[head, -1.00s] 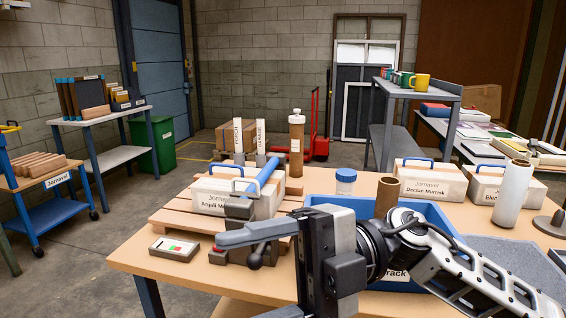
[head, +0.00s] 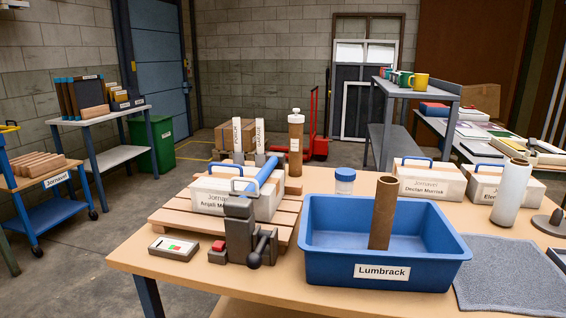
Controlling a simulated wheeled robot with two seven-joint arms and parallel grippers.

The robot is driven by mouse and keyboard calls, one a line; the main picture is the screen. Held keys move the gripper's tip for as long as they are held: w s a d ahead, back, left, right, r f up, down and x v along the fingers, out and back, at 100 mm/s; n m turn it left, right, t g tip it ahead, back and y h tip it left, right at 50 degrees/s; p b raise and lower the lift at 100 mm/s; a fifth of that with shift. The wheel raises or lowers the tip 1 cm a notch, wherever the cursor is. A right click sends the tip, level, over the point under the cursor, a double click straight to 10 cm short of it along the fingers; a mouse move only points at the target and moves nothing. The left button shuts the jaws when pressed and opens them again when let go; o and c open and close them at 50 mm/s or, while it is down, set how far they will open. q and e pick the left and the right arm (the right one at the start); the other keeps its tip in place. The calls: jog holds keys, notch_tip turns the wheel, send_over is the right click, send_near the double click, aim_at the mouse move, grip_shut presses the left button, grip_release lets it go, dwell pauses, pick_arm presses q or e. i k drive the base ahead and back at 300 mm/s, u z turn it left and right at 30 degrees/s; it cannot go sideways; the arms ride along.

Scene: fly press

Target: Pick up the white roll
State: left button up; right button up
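A white roll (head: 511,193) stands upright on the right side of the table, in front of a white labelled box. A brown cardboard tube (head: 383,212) stands upright in a blue tray (head: 331,264) labelled "Lumbrack", near the middle of the table. The tray looks otherwise empty. Neither of my grippers shows in the head view now.
A grey mat (head: 512,278) lies right of the tray, and a dark stand (head: 549,223) is beyond it. White boxes (head: 427,181) with blue handles stand behind. A wooden pallet (head: 179,217) and a dark clamp-like device (head: 240,236) are on the left.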

aim_at(516, 173)
jog(key=z, duration=1.3)
jog(key=k, duration=0.5)
jog(key=z, duration=1.4)
jog(key=i, duration=1.25)
jog(key=u, duration=1.95)
